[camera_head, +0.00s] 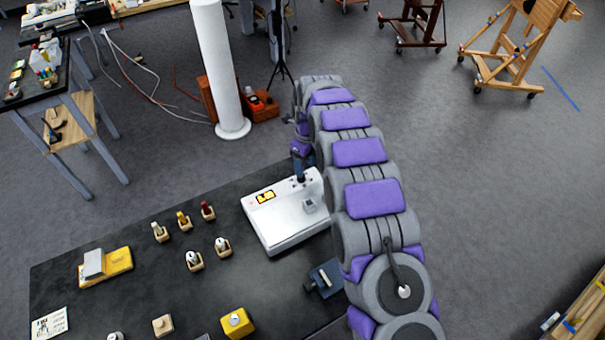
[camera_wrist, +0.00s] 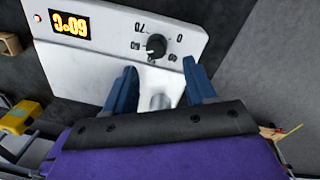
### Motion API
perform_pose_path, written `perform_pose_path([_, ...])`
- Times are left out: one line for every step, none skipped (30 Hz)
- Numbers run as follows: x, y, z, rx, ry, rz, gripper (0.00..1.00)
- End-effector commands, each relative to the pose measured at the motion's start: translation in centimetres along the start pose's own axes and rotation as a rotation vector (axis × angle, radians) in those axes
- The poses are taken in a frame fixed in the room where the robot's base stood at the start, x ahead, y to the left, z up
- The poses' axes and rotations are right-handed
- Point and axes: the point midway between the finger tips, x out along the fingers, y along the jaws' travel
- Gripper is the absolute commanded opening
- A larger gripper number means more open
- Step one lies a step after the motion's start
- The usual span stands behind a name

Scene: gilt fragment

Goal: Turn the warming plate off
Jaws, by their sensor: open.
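The white warming plate (camera_head: 277,226) stands on the dark table's right part, with a lit orange display (camera_head: 265,197). In the wrist view the plate (camera_wrist: 110,30) is upside down; its display (camera_wrist: 70,24) seems to read 60 °C. A black round knob (camera_wrist: 156,46) sits on the panel with printed numbers around it, including 70 and 0. My gripper (camera_wrist: 162,76) is open; its blue fingers point towards the panel on either side below the knob, with nothing between the tips. In the head view my gripper (camera_head: 301,165) is over the panel edge, partly hidden by my arm.
A small metallic piece (camera_head: 309,205) is on the plate. Several small holders, a yellow block (camera_head: 236,322) and a yellow tray (camera_head: 106,267) stand on the table to the left. A dark blue item (camera_head: 323,279) lies close to the plate's front. A white column (camera_head: 218,70) stands behind.

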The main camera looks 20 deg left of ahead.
Motion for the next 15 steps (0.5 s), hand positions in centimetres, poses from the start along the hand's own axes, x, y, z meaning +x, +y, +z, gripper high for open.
perform_pose_path([1.1,0.1,0.2,-0.001,0.003,0.001,0.56])
perform_pose_path([1.6,0.1,0.3,-0.001,0.004,0.0,0.56])
perform_pose_path([2.2,0.1,0.5,-0.001,0.004,-0.002,0.56])
perform_pose_path([2.7,0.2,0.7,-0.001,0.005,-0.003,0.56])
perform_pose_path([3.0,0.2,0.8,-0.002,0.005,-0.004,0.56])
perform_pose_path([3.5,0.2,0.9,-0.002,0.006,-0.005,0.56])
perform_pose_path([3.7,0.2,0.9,-0.002,0.006,-0.005,0.56])
perform_pose_path([4.0,0.2,0.9,-0.002,0.006,-0.005,0.56])
perform_pose_path([4.2,0.2,0.9,-0.002,0.006,-0.005,0.56])
perform_pose_path([4.4,0.2,0.9,-0.002,0.006,-0.005,0.56])
perform_pose_path([4.4,0.2,0.9,-0.002,0.006,-0.005,0.56])
perform_pose_path([4.5,0.2,0.8,-0.002,0.006,-0.005,0.56])
perform_pose_path([4.5,0.2,0.8,-0.002,0.005,-0.005,0.56])
perform_pose_path([4.5,0.2,0.8,-0.002,0.005,-0.005,0.56])
perform_pose_path([4.5,0.1,0.7,-0.002,0.003,-0.004,0.56])
